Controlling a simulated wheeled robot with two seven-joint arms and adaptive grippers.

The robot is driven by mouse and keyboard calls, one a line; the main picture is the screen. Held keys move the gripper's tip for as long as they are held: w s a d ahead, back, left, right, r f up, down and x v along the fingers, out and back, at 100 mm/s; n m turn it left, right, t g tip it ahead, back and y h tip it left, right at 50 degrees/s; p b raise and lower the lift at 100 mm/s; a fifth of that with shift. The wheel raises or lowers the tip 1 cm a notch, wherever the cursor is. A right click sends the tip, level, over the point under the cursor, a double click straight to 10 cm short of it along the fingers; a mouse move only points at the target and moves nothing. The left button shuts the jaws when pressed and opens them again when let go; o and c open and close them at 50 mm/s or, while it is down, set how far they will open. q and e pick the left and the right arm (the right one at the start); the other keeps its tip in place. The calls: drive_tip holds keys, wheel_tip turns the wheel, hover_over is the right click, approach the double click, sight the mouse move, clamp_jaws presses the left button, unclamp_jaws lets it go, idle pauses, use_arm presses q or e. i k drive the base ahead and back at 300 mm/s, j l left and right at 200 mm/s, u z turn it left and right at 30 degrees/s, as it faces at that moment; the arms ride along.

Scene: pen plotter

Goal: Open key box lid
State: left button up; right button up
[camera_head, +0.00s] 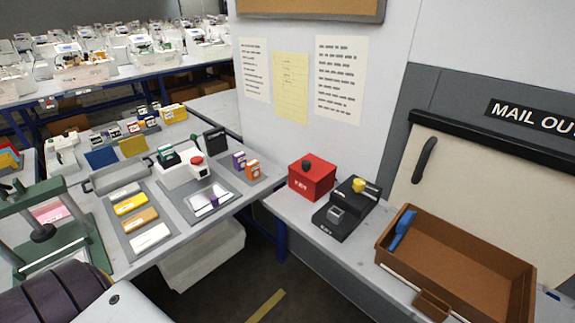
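A small red box (312,178) with a black knob on its lid (306,165) stands on the grey counter, right of the middle in the head view. White lettering, too small to read surely, marks its front; I take it as the key box. Its lid looks shut. Neither of my grippers is in view, and nothing touches the box.
A black device with a yellow knob (358,185) stands close to the box's right. A brown tray (455,225) holding a blue item (403,228) is farther right. A wall with paper sheets rises behind. The left table (215,225) is crowded.

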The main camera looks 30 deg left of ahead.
sight(313, 168)
drive_tip(key=u, duration=0.75)
